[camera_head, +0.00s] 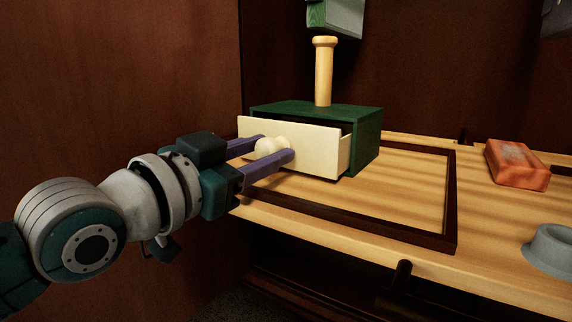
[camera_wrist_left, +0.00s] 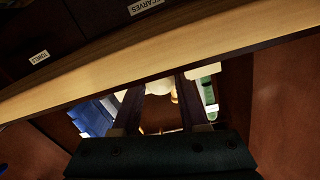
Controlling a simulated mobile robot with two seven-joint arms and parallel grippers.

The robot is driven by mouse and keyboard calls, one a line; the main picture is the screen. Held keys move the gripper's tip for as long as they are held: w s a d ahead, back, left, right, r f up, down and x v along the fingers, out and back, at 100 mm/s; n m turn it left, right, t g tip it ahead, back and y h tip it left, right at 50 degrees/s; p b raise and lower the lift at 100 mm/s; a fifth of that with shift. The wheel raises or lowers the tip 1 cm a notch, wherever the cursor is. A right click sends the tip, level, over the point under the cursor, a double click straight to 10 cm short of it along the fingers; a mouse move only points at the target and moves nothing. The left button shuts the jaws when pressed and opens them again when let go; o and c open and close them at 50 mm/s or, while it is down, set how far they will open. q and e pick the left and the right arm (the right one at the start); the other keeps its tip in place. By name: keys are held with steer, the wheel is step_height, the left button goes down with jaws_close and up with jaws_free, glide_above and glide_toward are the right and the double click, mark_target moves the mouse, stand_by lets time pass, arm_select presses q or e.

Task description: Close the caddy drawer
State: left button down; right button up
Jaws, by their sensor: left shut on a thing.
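The caddy is a dark green box (camera_head: 368,145) on the wooden surface, with a cream drawer (camera_head: 318,158) at its front. The drawer stands partly pulled out, with a dark gap behind its front panel. A round cream knob (camera_head: 272,146) is on the drawer front. My left gripper (camera_head: 276,147) comes in from the left, its two purple fingers closed on the knob from both sides. In the left wrist view the fingers (camera_wrist_left: 161,92) flank the pale knob, which is partly hidden. My right gripper does not show.
An orange block (camera_head: 516,165) and a grey ring-like object (camera_head: 551,248) lie at right.

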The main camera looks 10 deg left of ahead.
arm_select(q)
steer(key=x, duration=0.3)
steer(key=shift+f, duration=0.1)
steer(key=c, duration=0.8)
jaws_free()
steer(key=shift+c, duration=0.2)
steer(key=o, duration=0.3)
steer(key=shift+s, duration=0.15)
steer(key=shift+o, duration=0.5)
steer(key=shift+s+a, duration=0.2)
steer(key=shift+s, duration=0.1)
steer(key=p+v, duration=0.4)
steer(key=v, duration=0.4)
steer(key=shift+s+p, duration=0.1)
steer(key=shift+p, duration=0.25)
steer(key=shift+s+a, duration=0.25)
steer(key=shift+s, duration=0.2)
